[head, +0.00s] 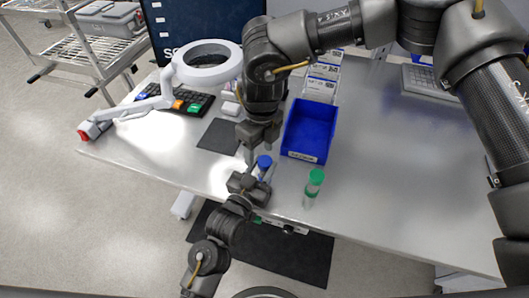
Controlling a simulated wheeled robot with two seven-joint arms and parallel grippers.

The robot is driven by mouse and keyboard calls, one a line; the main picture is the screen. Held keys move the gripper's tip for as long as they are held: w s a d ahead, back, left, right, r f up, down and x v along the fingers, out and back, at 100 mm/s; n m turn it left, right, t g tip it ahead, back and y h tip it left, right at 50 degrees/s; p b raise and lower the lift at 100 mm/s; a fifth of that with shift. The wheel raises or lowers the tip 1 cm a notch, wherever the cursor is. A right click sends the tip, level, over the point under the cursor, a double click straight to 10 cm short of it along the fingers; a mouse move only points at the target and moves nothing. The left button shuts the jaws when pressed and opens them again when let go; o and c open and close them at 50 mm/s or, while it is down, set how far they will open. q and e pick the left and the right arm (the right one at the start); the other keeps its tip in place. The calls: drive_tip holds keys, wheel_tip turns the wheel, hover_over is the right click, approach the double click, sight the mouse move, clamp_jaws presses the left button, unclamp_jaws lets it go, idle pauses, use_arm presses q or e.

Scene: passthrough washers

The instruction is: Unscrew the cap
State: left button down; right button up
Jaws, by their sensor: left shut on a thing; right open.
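A tube with a blue cap (264,161) is near the front edge of the table. My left gripper (255,182) is shut on this tube, below its cap, and the tube looks roughly upright. The gripper hides part of the tube's body. My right gripper (259,152) reaches down from above, open, with its fingers close to the blue cap. I cannot tell whether they touch it. A second tube with a green cap (316,177) stands on the table to the right, apart from both grippers.
A blue bin (290,145) stands behind the tubes, with labelled packets (321,83) behind it. A magnifier lamp (205,72), a keyboard (190,101) and a dark pad (218,136) are at the left.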

sight(265, 160)
drive_tip(key=m, duration=2.2)
drive_tip(key=shift+w+a+r, duration=0.15)
drive_tip(key=shift+w+r, duration=0.1)
drive_tip(key=shift+r, duration=0.15)
drive_tip(key=m, duration=0.5)
drive_tip(key=shift+w+d+r, duration=0.25)
drive_tip(key=shift+w+d, duration=0.05)
drive_tip(key=m, duration=0.4)
drive_tip(key=d+m, duration=0.1)
drive_tip(key=m, duration=0.1)
drive_tip(key=shift+w+r+t+h, duration=0.1)
drive_tip(key=shift+w+t+h, duration=0.2)
drive_tip(key=shift+t, duration=0.1)
drive_tip(key=m, duration=0.2)
drive_tip(key=shift+w+m, duration=0.1)
drive_tip(key=shift+m, duration=0.3)
drive_tip(key=shift+f, duration=4)
